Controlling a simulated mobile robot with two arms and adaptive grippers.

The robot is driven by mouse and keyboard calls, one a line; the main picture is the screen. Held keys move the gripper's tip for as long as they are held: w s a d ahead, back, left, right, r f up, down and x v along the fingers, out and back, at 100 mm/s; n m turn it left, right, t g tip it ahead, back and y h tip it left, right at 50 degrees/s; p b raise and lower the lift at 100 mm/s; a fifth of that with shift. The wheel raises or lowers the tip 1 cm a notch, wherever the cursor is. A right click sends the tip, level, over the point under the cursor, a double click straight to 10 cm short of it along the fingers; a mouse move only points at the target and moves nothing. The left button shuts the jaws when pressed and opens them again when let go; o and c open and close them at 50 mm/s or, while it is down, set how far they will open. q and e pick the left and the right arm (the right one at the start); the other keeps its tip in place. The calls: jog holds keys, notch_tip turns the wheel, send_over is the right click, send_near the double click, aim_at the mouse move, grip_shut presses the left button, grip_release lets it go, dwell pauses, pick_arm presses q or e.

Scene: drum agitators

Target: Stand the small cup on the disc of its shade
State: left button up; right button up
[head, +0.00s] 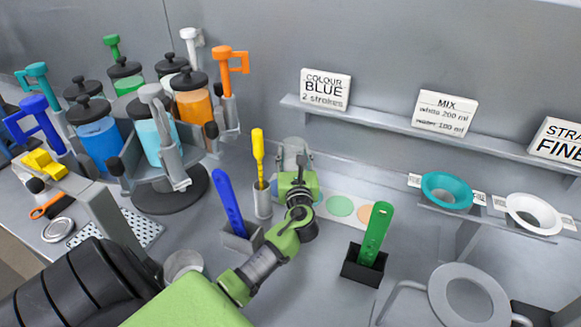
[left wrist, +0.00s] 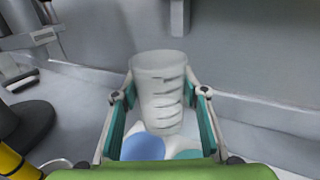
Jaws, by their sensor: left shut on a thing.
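A clear, pale cup with dark graduation marks (left wrist: 158,90) stands upright between the fingers of my left gripper (head: 295,172). The gripper is shut on it, and the cup also shows behind the gripper in the head view (head: 294,148). In the left wrist view a blue disc (left wrist: 142,148) and a teal disc (left wrist: 188,154) show below and in front of the cup. In the head view a pale green disc (head: 340,205) and a peach disc (head: 365,214) lie right of the gripper. I cannot tell whether the cup touches the surface. My right gripper is out of view.
A yellow-handled tool in a holder (head: 258,160) stands close left of the gripper. A blue paddle (head: 229,203) and a green paddle (head: 375,235) stand in boxes nearby. A carousel of lidded jars (head: 170,195) is at left. Funnels (head: 447,190) sit at right.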

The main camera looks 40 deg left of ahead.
aim_at(293, 168)
pick_arm(q)
jog(key=shift+f, duration=2.75)
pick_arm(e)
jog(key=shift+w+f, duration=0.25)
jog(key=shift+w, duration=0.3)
pick_arm(q)
jog(key=shift+f+b, duration=0.15)
jog(key=shift+b, duration=0.2)
jog(key=o, duration=1.1)
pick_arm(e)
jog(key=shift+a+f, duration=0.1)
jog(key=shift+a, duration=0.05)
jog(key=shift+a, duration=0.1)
